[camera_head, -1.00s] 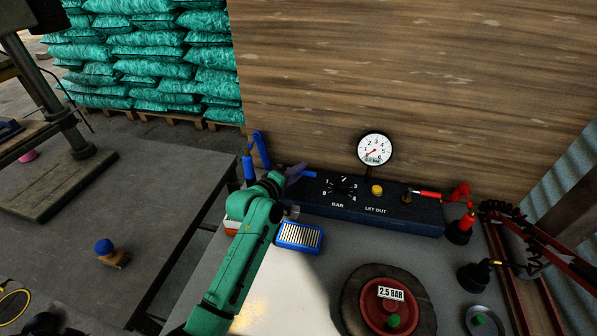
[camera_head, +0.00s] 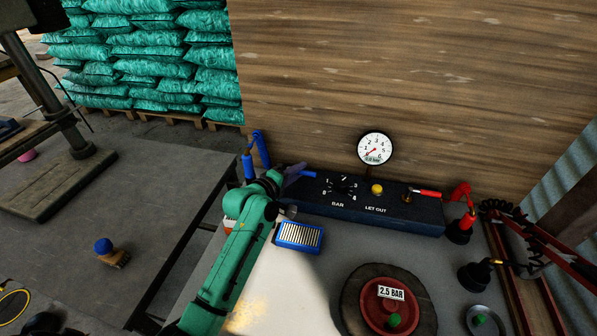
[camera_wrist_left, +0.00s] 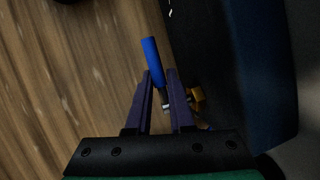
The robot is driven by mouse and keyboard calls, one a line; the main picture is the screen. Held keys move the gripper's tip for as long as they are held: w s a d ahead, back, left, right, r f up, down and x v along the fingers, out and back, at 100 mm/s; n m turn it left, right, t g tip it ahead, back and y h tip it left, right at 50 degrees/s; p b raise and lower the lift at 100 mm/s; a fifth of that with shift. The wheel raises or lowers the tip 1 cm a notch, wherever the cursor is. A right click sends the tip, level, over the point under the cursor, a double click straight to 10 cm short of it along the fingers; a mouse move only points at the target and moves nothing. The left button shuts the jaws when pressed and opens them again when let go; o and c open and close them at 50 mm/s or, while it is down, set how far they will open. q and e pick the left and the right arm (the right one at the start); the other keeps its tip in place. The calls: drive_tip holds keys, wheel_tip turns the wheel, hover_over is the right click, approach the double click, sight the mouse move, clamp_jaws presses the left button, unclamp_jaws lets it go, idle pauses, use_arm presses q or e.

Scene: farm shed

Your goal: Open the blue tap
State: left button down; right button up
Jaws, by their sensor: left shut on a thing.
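The blue tap's handle (camera_head: 308,174) sticks out at the left end of the dark blue pressure panel (camera_head: 340,217). In the left wrist view the blue handle (camera_wrist_left: 152,60) runs between the two purple fingers, with a brass part beside it. My left gripper (camera_head: 294,170) is at that end of the panel. In the left wrist view my left gripper (camera_wrist_left: 159,88) is shut on the blue handle. The fingers hide part of the tap in the head view. My right gripper is not in view.
A pressure gauge (camera_head: 375,148), a yellow button (camera_head: 377,189) and a red tap (camera_head: 428,193) are on the panel. A blue-framed pad (camera_head: 299,236) lies in front. A red disc (camera_head: 391,310) marked 2.5 BAR is nearer. A wooden wall (camera_head: 420,75) stands close behind.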

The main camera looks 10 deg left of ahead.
use_arm(q)
drive_tip(key=m+g+h+b, duration=0.1)
drive_tip(key=b, duration=0.1)
drive_tip(key=m+g+h+b, duration=0.1)
drive_tip(key=m+h+b, duration=0.1)
drive_tip(key=s+f+m+g+h+b, duration=0.1)
drive_tip(key=b, duration=0.1)
drive_tip(key=shift+a, duration=0.2)
drive_tip(key=shift+s+r+m+g+h+b, duration=0.1)
drive_tip(key=shift+r+m+g+h+b, duration=0.05)
drive_tip(key=shift+m+g+h+b, duration=0.35)
drive_tip(key=shift+s+r+m+g+h+b, duration=0.1)
drive_tip(key=shift+r+m+g+h+b, duration=0.05)
drive_tip(key=shift+m+g+h+b, duration=0.35)
drive_tip(key=c, duration=1.1)
unclamp_jaws()
drive_tip(key=shift+r, duration=0.1)
drive_tip(key=shift+a, duration=0.1)
drive_tip(key=b+v, duration=0.1)
drive_tip(key=v, duration=1.3)
drive_tip(key=shift+s+a+b, duration=0.1)
drive_tip(key=shift+s+b, duration=0.2)
